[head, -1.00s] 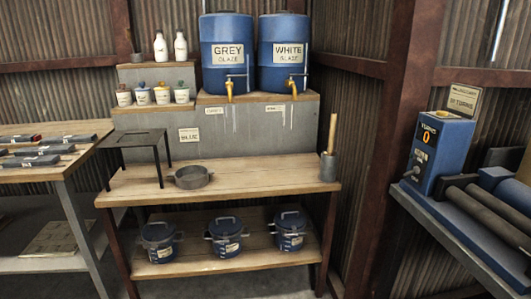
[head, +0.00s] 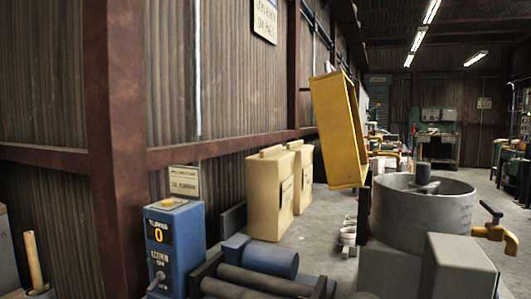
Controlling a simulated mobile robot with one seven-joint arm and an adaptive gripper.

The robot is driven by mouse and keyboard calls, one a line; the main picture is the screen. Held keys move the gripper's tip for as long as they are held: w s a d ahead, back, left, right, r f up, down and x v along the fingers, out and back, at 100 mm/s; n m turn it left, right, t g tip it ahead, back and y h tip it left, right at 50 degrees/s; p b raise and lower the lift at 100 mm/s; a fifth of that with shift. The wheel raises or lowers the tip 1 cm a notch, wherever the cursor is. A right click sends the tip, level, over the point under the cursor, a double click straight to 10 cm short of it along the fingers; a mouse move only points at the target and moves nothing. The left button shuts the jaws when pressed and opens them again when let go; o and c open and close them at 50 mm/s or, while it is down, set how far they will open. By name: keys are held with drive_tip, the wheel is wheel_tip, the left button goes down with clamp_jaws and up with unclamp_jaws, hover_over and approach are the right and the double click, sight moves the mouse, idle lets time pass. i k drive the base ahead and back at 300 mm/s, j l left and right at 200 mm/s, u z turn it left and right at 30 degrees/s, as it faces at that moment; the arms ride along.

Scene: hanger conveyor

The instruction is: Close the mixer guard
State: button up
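The mixer guard (head: 338,128) is a yellow, box-like frame in the head view, right of the middle. It stands raised and tilted, with its lower end beside the left rim of the grey round mixer drum (head: 421,222). The drum's top is uncovered, and a dark shaft or hub shows in its middle. A yellow spout with a dark handle (head: 493,230) is at the drum's right side. The guard's hinge is too small to make out. My gripper is not in view.
A blue control box (head: 172,250) showing 0 stands at the lower left beside dark rollers (head: 262,280). Cream sacks or blocks (head: 268,196) stand by the wall behind. A grey box (head: 458,268) is in front of the drum. Open floor lies at the far right.

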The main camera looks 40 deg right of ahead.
sight(333, 94)
drive_tip(key=i+j+z, duration=0.15)
drive_tip(key=z, duration=0.3)
drive_tip(key=i+j+z, duration=0.1)
drive_tip(key=j+z, duration=0.15)
drive_tip(key=z, duration=0.15)
drive_tip(key=i+j+z, duration=0.1)
drive_tip(key=j+z, duration=0.2)
drive_tip(key=z, duration=0.15)
